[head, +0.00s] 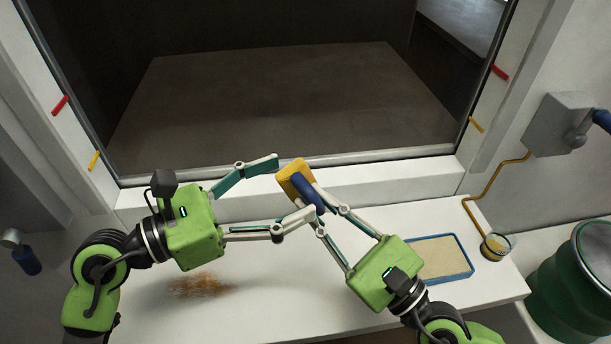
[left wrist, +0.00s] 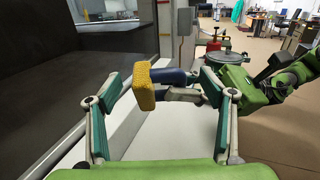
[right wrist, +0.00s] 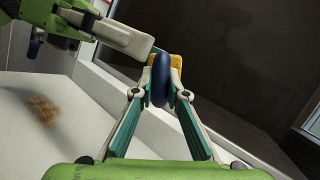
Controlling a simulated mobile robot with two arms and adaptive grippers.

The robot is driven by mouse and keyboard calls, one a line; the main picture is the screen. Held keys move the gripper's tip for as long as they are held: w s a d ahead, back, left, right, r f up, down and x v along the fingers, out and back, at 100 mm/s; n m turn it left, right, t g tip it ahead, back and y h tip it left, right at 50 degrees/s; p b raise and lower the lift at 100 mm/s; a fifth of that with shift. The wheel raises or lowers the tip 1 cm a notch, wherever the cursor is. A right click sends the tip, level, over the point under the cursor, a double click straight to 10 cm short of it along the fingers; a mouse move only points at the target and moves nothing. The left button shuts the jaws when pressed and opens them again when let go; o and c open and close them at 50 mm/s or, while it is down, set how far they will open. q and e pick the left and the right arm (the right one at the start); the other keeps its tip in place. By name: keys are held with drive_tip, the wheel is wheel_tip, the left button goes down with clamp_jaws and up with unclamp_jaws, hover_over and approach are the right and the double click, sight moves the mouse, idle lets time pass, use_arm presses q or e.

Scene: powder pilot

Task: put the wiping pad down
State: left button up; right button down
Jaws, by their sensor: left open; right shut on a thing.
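The wiping pad has a yellow block (head: 294,179) and a dark blue handle (head: 309,193). My right gripper (head: 316,199) is shut on the blue handle and holds the pad up near the white front frame of the dark opening. In the right wrist view the handle (right wrist: 161,80) sits between the fingertips, with the yellow pad (right wrist: 176,60) behind it. My left gripper (head: 290,190) is open, its fingers spread around the pad without visibly gripping it. In the left wrist view the yellow pad (left wrist: 144,86) shows between the open fingers, nearer the left one.
A blue-rimmed tray (head: 470,270) with a tan surface lies on the white worktop (head: 280,315) at right. Brown powder (head: 200,286) is spread on the worktop at left.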

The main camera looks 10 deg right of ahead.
sight(294, 184)
use_arm(q)
drive_tip(key=x, duration=0.5)
drive_tip(key=c, duration=1.2)
drive_tip(key=shift+s, duration=0.1)
use_arm(e)
drive_tip(key=c, duration=1.9)
unclamp_jaws()
